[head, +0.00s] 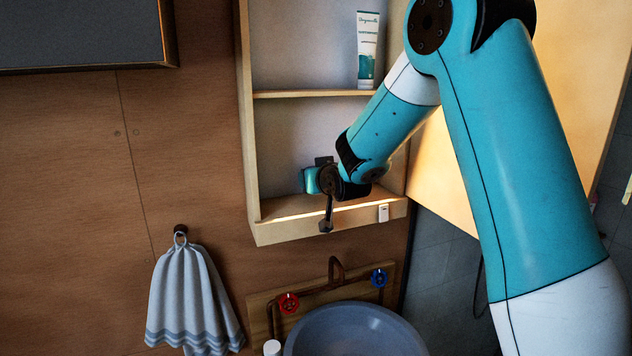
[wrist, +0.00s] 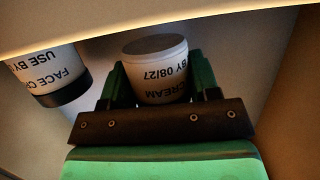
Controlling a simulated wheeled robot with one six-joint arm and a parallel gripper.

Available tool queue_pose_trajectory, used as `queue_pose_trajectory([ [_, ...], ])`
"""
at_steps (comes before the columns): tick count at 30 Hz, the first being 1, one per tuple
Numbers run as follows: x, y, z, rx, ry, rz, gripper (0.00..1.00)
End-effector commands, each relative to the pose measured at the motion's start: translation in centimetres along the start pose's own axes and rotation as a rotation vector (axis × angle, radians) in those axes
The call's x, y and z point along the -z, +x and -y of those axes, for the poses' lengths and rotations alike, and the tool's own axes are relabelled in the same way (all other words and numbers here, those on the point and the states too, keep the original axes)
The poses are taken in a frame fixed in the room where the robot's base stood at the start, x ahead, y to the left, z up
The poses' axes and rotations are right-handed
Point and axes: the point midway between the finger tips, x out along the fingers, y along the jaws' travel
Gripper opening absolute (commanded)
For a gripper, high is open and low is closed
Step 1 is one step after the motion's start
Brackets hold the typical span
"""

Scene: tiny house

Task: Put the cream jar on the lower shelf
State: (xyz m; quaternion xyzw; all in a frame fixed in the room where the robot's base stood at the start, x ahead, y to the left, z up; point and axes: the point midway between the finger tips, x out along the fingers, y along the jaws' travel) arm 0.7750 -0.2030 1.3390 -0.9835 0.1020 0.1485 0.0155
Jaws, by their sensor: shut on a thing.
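In the wrist view, my gripper (wrist: 158,72) is shut on a pale jar (wrist: 162,86), one green finger on each side. Its printing, including "CREAM" and "BY 08/27", appears upside down. In the head view, my gripper (head: 318,180) is inside the lower compartment of the wall cabinet, just above the lower shelf (head: 280,211). The held jar cannot be made out clearly there. I cannot tell whether it touches the shelf. A second white jar with a black lid, marked "FACE CR" and "USE BY" (wrist: 48,75), is left of my gripper in the wrist view.
A white and teal tube (head: 368,48) stands on the upper shelf (head: 300,94). The cabinet's left side wall (head: 248,130) is close to my gripper. Below are a grey basin (head: 350,335), red (head: 289,303) and blue (head: 379,278) taps, and a hanging towel (head: 190,300).

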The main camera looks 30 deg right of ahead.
Motion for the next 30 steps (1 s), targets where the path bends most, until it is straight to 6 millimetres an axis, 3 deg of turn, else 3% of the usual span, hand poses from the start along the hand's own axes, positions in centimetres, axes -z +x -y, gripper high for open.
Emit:
queue_pose_trajectory([
  [5,-1.8,0.6,0.0,0.000,0.000,0.001,0.27],
  [17,-2.4,0.8,0.0,0.000,0.000,-0.002,0.27],
  [18,-2.2,0.7,0.0,0.000,0.000,-0.001,0.65],
  [20,-2.2,0.7,0.0,0.000,0.000,-0.001,0.79],
  [30,-1.9,0.6,0.0,0.000,0.000,-0.001,0.81],
])
